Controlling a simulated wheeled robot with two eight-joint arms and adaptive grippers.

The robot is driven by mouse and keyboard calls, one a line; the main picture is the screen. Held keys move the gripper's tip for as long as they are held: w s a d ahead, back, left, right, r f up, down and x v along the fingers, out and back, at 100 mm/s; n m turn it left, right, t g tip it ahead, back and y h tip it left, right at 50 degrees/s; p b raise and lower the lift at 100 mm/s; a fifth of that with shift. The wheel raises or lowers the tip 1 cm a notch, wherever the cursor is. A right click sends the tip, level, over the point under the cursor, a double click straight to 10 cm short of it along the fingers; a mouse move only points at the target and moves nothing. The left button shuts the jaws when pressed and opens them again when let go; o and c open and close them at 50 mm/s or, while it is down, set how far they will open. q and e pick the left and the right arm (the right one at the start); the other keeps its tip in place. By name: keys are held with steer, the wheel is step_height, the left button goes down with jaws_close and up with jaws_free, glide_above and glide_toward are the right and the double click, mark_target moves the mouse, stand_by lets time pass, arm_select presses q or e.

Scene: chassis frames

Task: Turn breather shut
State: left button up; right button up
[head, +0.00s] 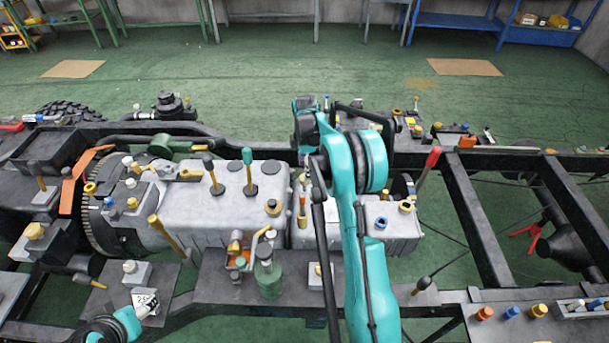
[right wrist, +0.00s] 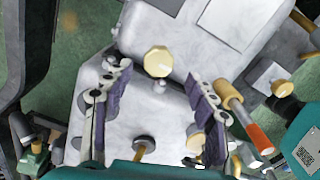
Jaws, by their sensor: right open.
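In the right wrist view, a round yellow knob (right wrist: 157,62) on a short grey stem stands on the pale grey casing (right wrist: 128,118). It lies ahead between the fingertips of my right gripper (right wrist: 156,80), with a gap on each side. I cannot tell for sure whether this knob is the breather. My right gripper is open and empty over the casing. In the head view my teal right arm hides much of this spot. My left wrist (head: 120,325) shows at the lower left; its fingers cannot be made out.
A yellow and orange handle (right wrist: 246,122) stands close outside the right finger.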

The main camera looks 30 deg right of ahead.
mark_target(305, 184)
steer(key=f, duration=0.4)
steer(key=shift+w+d+f+b, duration=0.1)
steer(key=shift+w+f+b, duration=0.1)
steer(key=shift+b, duration=0.2)
steer(key=shift+s+f, duration=0.1)
steer(key=shift+f, duration=0.1)
steer(key=c, duration=1.2)
steer(key=shift+o, duration=0.2)
